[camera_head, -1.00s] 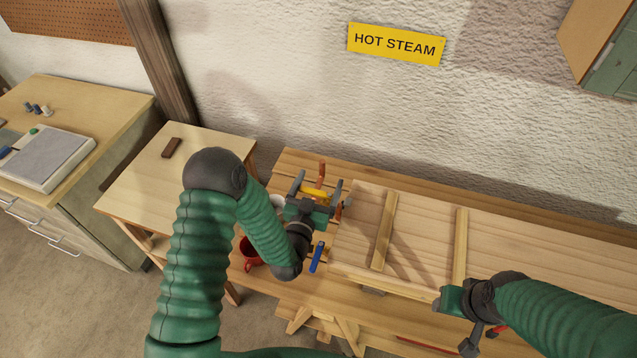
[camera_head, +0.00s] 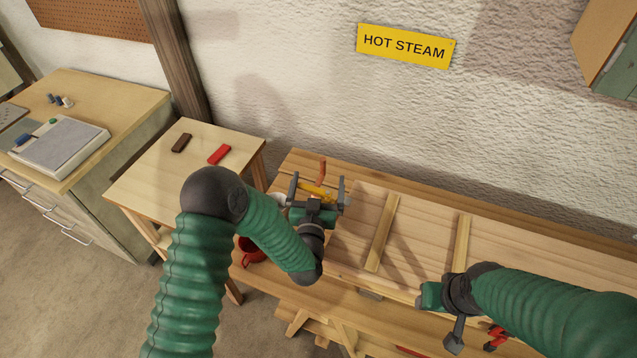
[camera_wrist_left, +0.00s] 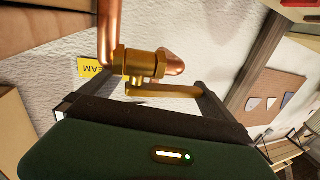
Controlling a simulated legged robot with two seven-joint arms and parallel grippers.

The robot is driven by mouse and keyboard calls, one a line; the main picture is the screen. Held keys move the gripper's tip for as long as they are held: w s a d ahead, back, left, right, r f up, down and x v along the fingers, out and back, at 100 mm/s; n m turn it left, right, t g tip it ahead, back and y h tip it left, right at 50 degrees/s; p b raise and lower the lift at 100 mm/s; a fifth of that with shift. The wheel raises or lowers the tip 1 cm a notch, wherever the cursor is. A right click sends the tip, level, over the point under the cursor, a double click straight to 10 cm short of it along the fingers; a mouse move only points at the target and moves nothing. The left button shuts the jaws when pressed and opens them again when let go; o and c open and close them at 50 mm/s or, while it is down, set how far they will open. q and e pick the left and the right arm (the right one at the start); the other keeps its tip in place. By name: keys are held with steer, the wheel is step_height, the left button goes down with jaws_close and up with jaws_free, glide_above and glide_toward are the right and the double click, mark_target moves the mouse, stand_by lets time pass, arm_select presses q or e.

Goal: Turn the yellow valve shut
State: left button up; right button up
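The yellow valve handle (camera_head: 312,188) sits by an upright copper pipe (camera_head: 322,168) above the bench. In the left wrist view, the flat yellow handle (camera_wrist_left: 165,91) lies crosswise under a brass valve body (camera_wrist_left: 140,63). My left gripper (camera_head: 317,187) is open, with one dark finger on each side of the handle. The handle's right end is close to or against one finger (camera_wrist_left: 208,92); I cannot tell if they touch. My right gripper (camera_head: 455,335) hangs at the lower right, partly hidden by its own wrist, and its opening is unclear.
A wooden bench (camera_head: 520,225) with a shallow framed tray runs right. A red mug (camera_head: 249,250) stands partly behind my left arm. A side table (camera_head: 150,195) bears a brown block (camera_head: 181,143) and a red block (camera_head: 219,154). A HOT STEAM sign (camera_head: 406,46) hangs behind.

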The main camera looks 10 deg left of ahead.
arm_select(q)
steer(key=shift+a, duration=0.2)
steer(key=r, duration=0.1)
steer(key=r+b, duration=0.1)
steer(key=r, duration=0.1)
steer(key=shift+s+a, duration=0.15)
steer(key=shift+s, duration=0.15)
steer(key=s+d+r+p, duration=0.1)
steer(key=s+d+p, duration=0.1)
steer(key=s, duration=1.3)
steer(key=shift+d+r, duration=0.25)
steer(key=shift+r, duration=0.15)
arm_select(e)
steer(key=shift+a+r, duration=0.7)
steer(key=shift+r, duration=0.15)
